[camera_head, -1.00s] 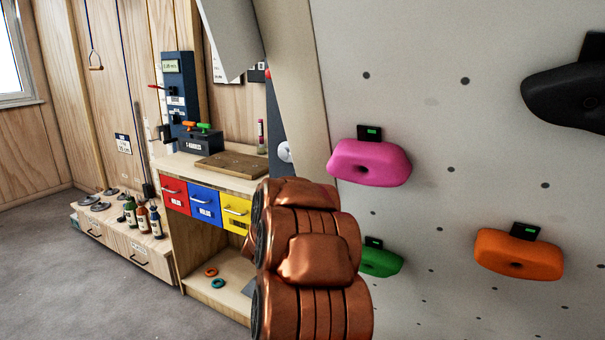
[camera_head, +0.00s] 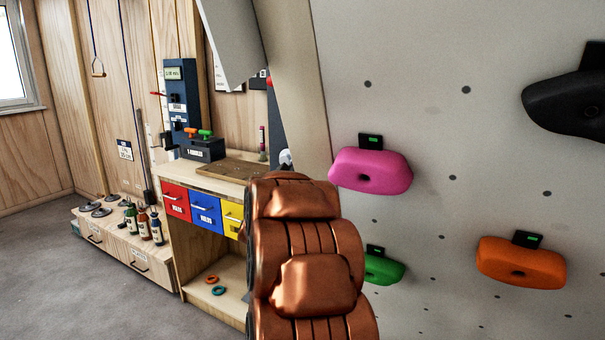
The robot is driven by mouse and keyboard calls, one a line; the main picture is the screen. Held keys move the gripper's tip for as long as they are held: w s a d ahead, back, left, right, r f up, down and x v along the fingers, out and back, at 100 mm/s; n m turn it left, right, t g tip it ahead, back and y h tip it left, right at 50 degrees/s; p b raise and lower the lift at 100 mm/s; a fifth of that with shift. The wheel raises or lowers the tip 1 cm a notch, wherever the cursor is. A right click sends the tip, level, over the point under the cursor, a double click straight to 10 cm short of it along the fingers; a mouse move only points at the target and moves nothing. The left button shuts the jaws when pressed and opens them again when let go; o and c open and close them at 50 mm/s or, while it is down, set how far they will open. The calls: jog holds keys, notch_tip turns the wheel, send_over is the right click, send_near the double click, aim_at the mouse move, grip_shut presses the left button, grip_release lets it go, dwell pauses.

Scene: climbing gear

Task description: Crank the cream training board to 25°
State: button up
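The cream training board (camera_head: 420,110) fills the right side of the view and leans at an angle I cannot read. It carries a pink hold (camera_head: 370,171), a green hold (camera_head: 383,268), an orange hold (camera_head: 521,262) and a black hold (camera_head: 568,105). My copper-coloured arm stands in front of the board's left edge. A small white round part (camera_head: 285,158) shows just above my arm, beside the board's edge; I cannot tell what it belongs to. My gripper is not in view. No crank handle or angle scale is clearly visible.
A wooden bench (camera_head: 215,184) with red (camera_head: 175,201), blue (camera_head: 206,212) and yellow (camera_head: 232,217) drawers stands left of my arm. A dark blue device (camera_head: 181,100) with a display stands behind it. A low cabinet (camera_head: 118,245) holds bottles. Grey floor (camera_head: 60,280) is clear at the left.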

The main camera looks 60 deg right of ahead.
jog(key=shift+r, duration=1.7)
